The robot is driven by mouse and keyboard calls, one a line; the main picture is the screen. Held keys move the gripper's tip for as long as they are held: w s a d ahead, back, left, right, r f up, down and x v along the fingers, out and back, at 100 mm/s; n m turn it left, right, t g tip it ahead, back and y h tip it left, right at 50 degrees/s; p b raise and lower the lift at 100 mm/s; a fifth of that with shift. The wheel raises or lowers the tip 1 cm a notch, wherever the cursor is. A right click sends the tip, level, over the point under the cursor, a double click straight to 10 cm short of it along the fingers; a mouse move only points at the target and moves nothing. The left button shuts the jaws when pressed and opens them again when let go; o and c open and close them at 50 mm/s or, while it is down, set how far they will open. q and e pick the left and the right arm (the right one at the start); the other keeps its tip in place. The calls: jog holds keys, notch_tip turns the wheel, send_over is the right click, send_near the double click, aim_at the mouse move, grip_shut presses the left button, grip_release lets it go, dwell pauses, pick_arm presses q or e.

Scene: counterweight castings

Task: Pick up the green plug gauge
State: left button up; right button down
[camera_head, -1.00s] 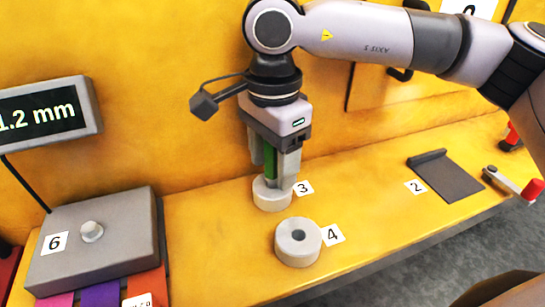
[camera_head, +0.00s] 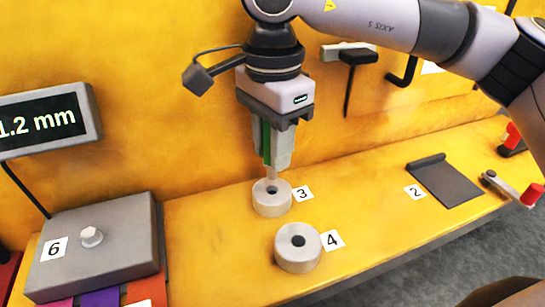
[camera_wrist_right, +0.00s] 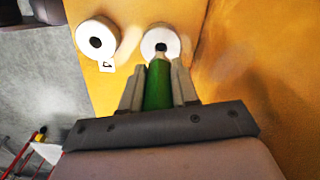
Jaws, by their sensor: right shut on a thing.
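The green plug gauge (camera_head: 265,135) is held upright between the fingers of my right gripper (camera_head: 273,150). Its pale lower end points down over the hole of the ring marked 3 (camera_head: 272,198). In the head view the tip is at or just above the hole; I cannot tell exactly how far apart they are. In the right wrist view the green handle (camera_wrist_right: 158,88) lies between the two grey fingers (camera_wrist_right: 158,92), with ring 3 (camera_wrist_right: 160,42) beyond it. My left gripper is not in view.
A second ring, marked 4 (camera_head: 298,248), stands in front of ring 3. A grey block marked 6 (camera_head: 95,255) with a knob is at the left, below a display (camera_head: 45,118). A dark plate (camera_head: 446,182) by label 2 lies at the right. The yellow bench between is clear.

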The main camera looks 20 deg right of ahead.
jog(key=s+b, duration=0.1)
jog(key=s, duration=1.6)
jog(key=w+r+m+p, duration=0.1)
jog(key=w+m+p, duration=0.1)
jog(key=w+p, duration=0.2)
jog(key=w+r+m+p, duration=0.1)
jog(key=w+m+p, duration=0.2)
jog(key=w+p, duration=0.2)
jog(key=w+r+m+p, duration=0.2)
jog(key=w+m+p, duration=0.1)
jog(key=w, duration=0.4)
jog(key=shift+w+a+p, duration=0.15)
jog(key=shift+a+p, duration=0.05)
jog(key=shift+p, duration=0.7)
jog(key=shift+w+d+f+m, duration=0.2)
jog(key=shift+w+f+m, duration=0.1)
jog(key=shift+m, duration=0.1)
jog(key=shift+f, duration=0.25)
jog(key=shift+s+d+f+b, duration=0.15)
jog(key=shift+f+b, duration=0.35)
jog(key=shift+f, duration=0.5)
jog(key=shift+w+d+f+b, duration=0.15)
jog(key=shift+f+b, duration=0.3)
jog(key=shift+f, duration=0.5)
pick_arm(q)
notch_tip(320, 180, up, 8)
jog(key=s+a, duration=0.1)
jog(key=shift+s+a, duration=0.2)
pick_arm(e)
jog(key=shift+f, duration=0.4)
